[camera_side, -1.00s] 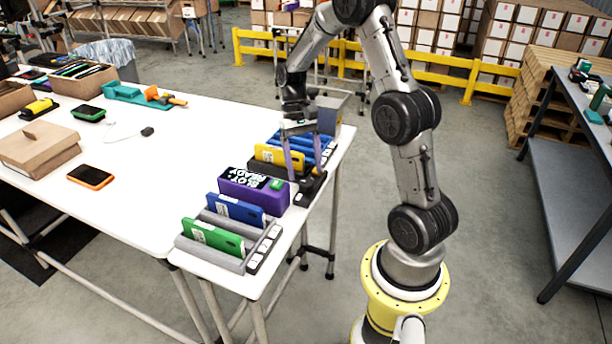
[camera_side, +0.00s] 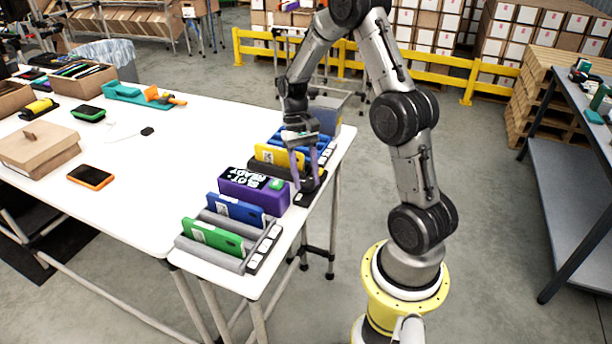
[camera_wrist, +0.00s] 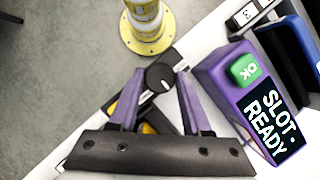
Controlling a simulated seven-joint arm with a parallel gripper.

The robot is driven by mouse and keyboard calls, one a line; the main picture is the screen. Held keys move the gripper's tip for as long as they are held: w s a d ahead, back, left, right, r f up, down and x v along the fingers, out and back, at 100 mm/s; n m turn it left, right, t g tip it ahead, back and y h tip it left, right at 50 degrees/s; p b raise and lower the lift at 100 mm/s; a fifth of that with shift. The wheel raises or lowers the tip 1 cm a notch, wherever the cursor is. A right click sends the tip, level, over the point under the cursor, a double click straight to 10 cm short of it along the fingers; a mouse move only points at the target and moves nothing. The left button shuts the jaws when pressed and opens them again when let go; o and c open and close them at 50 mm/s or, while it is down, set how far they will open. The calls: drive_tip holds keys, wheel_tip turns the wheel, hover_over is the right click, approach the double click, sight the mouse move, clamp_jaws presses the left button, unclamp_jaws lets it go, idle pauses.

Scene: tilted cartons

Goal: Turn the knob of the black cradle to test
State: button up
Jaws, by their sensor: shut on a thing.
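The black cradle (camera_side: 262,168) stands in the row at the table's right edge, holding a yellow device (camera_side: 273,156). In the wrist view its round black knob (camera_wrist: 160,77) has a white pointer line. White labels lie beside the knob, too small to read. My gripper (camera_side: 308,188) points down at the cradle's front end. Its purple fingers are shut on the knob, one on either side, as the wrist view (camera_wrist: 158,80) shows. The fingers and palm hide much of the cradle in the wrist view.
A purple box (camera_side: 240,190) reading "SLOT - READY" with a green OK button (camera_wrist: 245,69) stands close beside the black cradle. Grey cradles with a blue device (camera_side: 235,209) and a green device (camera_side: 212,236) are nearer. Blue devices (camera_side: 312,141) stand behind. The table middle is mostly clear.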

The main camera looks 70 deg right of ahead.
drive_tip(key=shift+n, duration=0.4)
clamp_jaws()
drive_tip(key=n, duration=0.1)
drive_tip(key=n+h, duration=0.1)
drive_tip(key=n, duration=0.1)
drive_tip(key=shift+w+a+n+g+h, duration=0.1)
drive_tip(key=shift+n+g+h, duration=0.2)
drive_tip(key=shift+g, duration=0.1)
drive_tip(key=n+h, duration=0.1)
drive_tip(key=n, duration=0.3)
drive_tip(key=shift+a, duration=0.1)
drive_tip(key=shift+r+n+h, duration=0.1)
drive_tip(key=shift+n+h, duration=0.2)
drive_tip(key=o, duration=1.2)
unclamp_jaws()
